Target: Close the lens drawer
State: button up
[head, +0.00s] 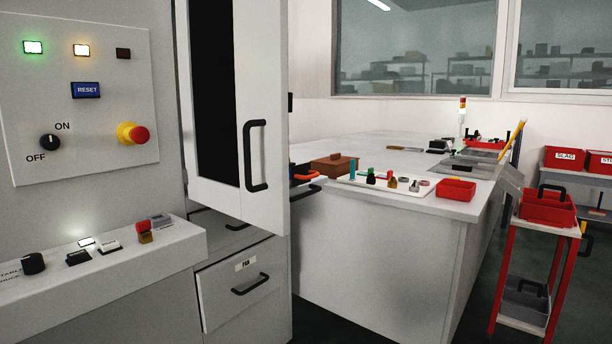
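No drawer in the head view carries a readable "lens" label, so I cannot tell which one is the lens drawer. A lower drawer front (222,302) on the grey machine has a black bar handle and a small label that seems to read "PAN". It appears to stand slightly proud of the machine. Above it, another dark handle (237,227) shows on a front partly hidden by the tall white door (226,190). Dark handle-like parts with an orange piece (306,177) show at the bench's left end, partly hidden by that door. My gripper is not in view.
The white door with a black handle stands in front of the drawers. A control panel (70,140) and button ledge (115,262) are at left. The white bench (400,250) holds a brown box (333,165) and a red tray (456,190). A red cart (552,240) stands right.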

aim_at(301, 174)
jog(key=i+l+z, duration=0.1)
jog(key=i+l, duration=0.55)
jog(key=i+j, duration=0.15)
jog(key=j, duration=0.15)
jog(key=i+j, duration=0.15)
jog(key=j, duration=0.15)
